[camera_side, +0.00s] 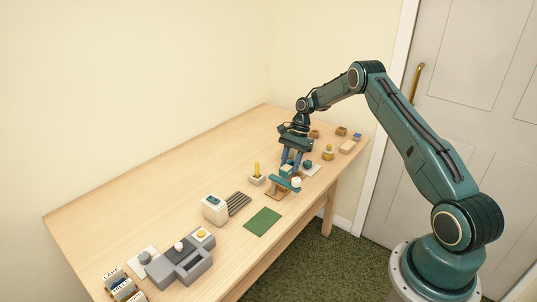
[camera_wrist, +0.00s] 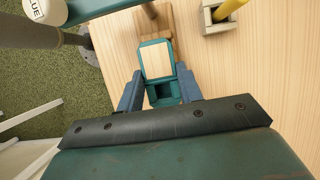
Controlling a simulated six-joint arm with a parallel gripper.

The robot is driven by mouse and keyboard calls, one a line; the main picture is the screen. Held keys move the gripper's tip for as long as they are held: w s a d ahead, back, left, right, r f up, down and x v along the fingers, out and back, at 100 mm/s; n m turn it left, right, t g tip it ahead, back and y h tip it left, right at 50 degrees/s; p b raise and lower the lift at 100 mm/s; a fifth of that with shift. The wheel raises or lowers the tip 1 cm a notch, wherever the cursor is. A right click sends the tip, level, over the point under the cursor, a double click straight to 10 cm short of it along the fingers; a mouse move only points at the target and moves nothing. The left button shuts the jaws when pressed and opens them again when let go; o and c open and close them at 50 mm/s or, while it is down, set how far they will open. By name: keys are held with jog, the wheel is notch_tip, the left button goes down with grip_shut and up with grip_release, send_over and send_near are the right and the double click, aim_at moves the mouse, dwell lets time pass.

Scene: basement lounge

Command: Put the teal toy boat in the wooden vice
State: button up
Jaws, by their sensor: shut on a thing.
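The teal toy boat (camera_wrist: 163,95), with a pale wooden panel on top, sits between the two blue fingers of my gripper (camera_wrist: 160,92). My gripper is shut on it. A brown wooden piece, which looks like the wooden vice (camera_wrist: 152,22), lies just beyond the boat's far end in the wrist view. I cannot tell whether boat and vice touch.
A yellow stick in a pale holder (camera_side: 257,180) stands to the left. A green mat (camera_side: 263,222) lies in front. The back left is clear.

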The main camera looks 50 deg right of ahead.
aim_at(290, 172)
jog(key=shift+f, duration=2.1)
jog(key=shift+f, duration=0.15)
jog(key=o, duration=1)
jog(key=v, duration=1.2)
